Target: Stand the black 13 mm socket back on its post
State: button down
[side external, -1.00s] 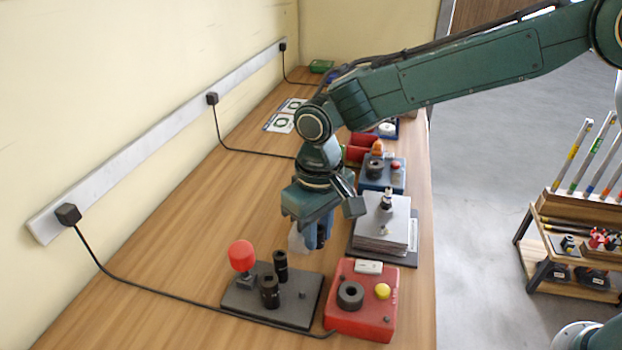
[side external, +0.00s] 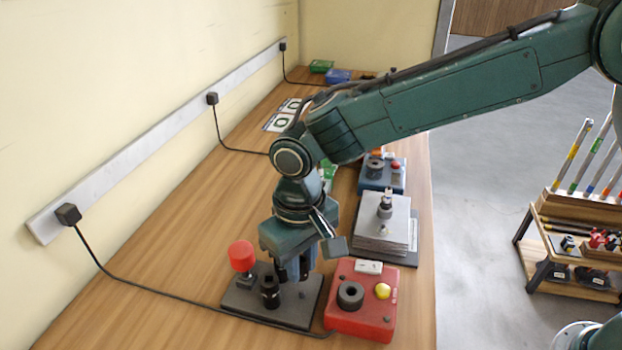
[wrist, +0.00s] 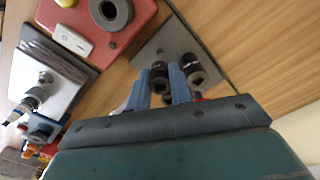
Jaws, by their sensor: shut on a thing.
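A dark plate (side external: 245,303) stands on the bench with a red knob (side external: 242,256) at its left. A black socket (side external: 270,291) stands upright near its front and shows in the wrist view (wrist: 196,74) right of my fingers. A bare stub (wrist: 160,51) shows on the plate. My gripper (side external: 292,272) is pointing down over the back of the plate. In the wrist view, its blue fingers are shut on a second black socket (wrist: 160,76). That socket's lower end is hidden, so I cannot tell whether it touches the plate. No size marking is readable.
A red box (side external: 362,312) with a black ring and yellow button stands close right of the plate. A stack of grey plates (side external: 382,234) is behind it. A black cable (side external: 150,292) runs along the bench left of the plate.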

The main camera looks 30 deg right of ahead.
aim_at(302, 292)
jog(key=shift+f, duration=1.7)
jog(key=shift+f, duration=1.2)
jog(key=c, duration=1.2)
grip_release()
jog(key=shift+r, duration=0.1)
jog(key=shift+r, duration=3.45)
jog(key=shift+d, duration=0.1)
